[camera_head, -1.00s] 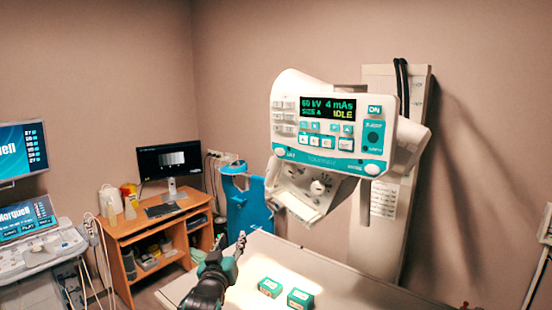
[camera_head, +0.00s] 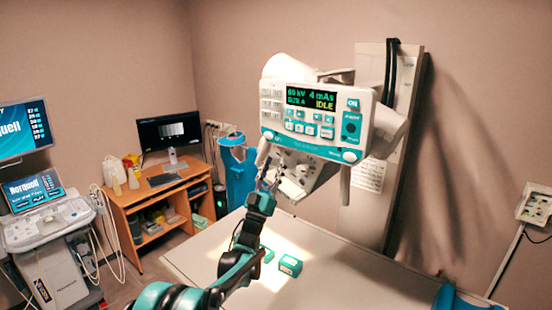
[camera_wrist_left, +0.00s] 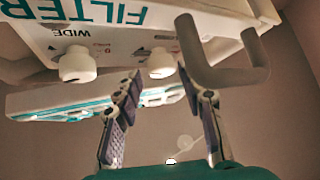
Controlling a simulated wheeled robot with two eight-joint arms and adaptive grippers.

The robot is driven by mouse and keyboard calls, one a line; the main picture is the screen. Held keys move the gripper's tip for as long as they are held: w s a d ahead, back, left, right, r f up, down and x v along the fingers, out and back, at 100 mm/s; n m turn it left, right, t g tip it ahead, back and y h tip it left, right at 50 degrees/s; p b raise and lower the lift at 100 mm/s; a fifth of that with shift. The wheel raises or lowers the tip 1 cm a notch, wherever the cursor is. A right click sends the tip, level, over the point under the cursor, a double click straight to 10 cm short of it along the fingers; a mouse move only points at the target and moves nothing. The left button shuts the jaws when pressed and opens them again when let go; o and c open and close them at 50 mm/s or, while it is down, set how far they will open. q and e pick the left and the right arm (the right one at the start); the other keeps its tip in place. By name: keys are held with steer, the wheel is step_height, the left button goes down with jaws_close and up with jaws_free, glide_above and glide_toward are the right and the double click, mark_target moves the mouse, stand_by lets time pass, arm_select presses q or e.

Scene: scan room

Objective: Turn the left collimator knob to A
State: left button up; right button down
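The collimator (camera_head: 297,180) hangs under the control panel (camera_head: 315,125). Its front is partly hidden by my left gripper (camera_head: 268,174), which is raised close to it. In the left wrist view, the collimator face is upside down, with "FILTER" and "WIDE" lettering, a white knob at picture left (camera_wrist_left: 77,67) and another white knob (camera_wrist_left: 162,63). My left gripper's fingers (camera_wrist_left: 161,82) are apart and empty, with their tips just below the second knob; contact cannot be told. The A mark and the knob pointers are not readable. My right gripper is out of view.
A pale handle (camera_wrist_left: 228,68) sticks out from the collimator near the right finger. Teal boxes (camera_head: 289,265) lie on the table (camera_head: 335,285) below. A desk with a monitor (camera_head: 168,130) stands at the left.

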arm_select(q)
steer(key=shift+x, duration=1.15)
steer(key=shift+a, duration=0.1)
steer(key=c, duration=0.9)
steer(key=shift+s+d+n+t+y, duration=0.15)
steer(key=shift+n+t+y, duration=0.1)
steer(key=shift+n+y, duration=0.85)
steer(key=shift+d+n+t+y, duration=0.1)
steer(key=shift+n+t+y, duration=0.15)
steer(key=shift+n+y, duration=0.85)
steer(key=shift+r+n+y, duration=0.15)
steer(key=shift+n+y, duration=1.85)
steer(key=shift+n, duration=0.2)
steer(key=o, duration=0.9)
steer(key=v, duration=1.2)
